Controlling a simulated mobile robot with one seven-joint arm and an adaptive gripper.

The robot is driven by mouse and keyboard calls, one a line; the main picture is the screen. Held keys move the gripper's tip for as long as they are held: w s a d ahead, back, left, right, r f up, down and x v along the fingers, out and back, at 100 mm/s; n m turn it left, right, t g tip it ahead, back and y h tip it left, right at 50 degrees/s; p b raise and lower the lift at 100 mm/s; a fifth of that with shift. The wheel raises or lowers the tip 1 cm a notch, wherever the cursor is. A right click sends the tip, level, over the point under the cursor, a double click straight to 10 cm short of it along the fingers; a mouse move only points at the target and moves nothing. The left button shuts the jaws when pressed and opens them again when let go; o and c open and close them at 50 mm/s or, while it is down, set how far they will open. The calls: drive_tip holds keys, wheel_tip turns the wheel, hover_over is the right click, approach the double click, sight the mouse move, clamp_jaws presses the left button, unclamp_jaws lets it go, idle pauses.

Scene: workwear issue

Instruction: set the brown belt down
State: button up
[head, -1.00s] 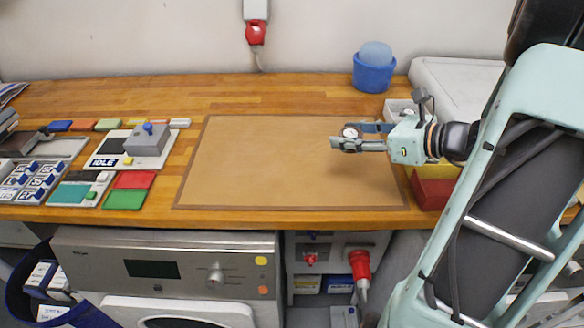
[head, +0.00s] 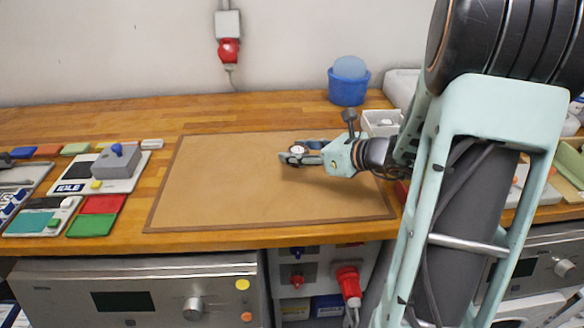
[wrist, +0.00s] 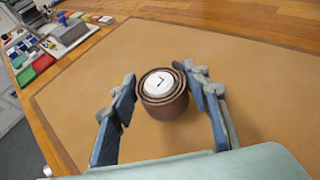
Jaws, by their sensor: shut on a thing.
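The brown belt (wrist: 165,108) is rolled into a coil with a white round label bearing a dark mark on top. In the wrist view it sits between the two fingertips of my gripper (wrist: 160,88), which is shut on it. In the head view my gripper (head: 299,154) is over the right half of the tan mat (head: 220,190), and the belt's white top (head: 297,149) shows at the fingertips. A shadow lies on the mat below the gripper. The gap between belt and mat is hard to judge.
The mat is otherwise bare. To its left are a grey device on a white base (head: 117,160), a red pad (head: 101,204) and a green pad (head: 92,225). Behind its right side stand a blue tub (head: 348,90) and a white tray (head: 382,122).

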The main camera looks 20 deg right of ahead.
sight(292, 175)
drive_tip(key=shift+w+a+f, duration=0.3)
drive_tip(key=shift+w+f, duration=0.15)
drive_tip(key=shift+f, duration=0.15)
drive_tip(key=shift+w+a+f+b, duration=0.15)
drive_tip(key=shift+f+b, duration=0.1)
drive_tip(key=shift+f, duration=0.7)
drive_tip(key=shift+w+a+f+b, duration=0.1)
drive_tip(key=shift+w+f+b, duration=0.1)
drive_tip(key=shift+f, duration=0.75)
drive_tip(key=shift+f, duration=0.15)
drive_tip(key=o, duration=1.2)
drive_tip(key=shift+s, duration=0.1)
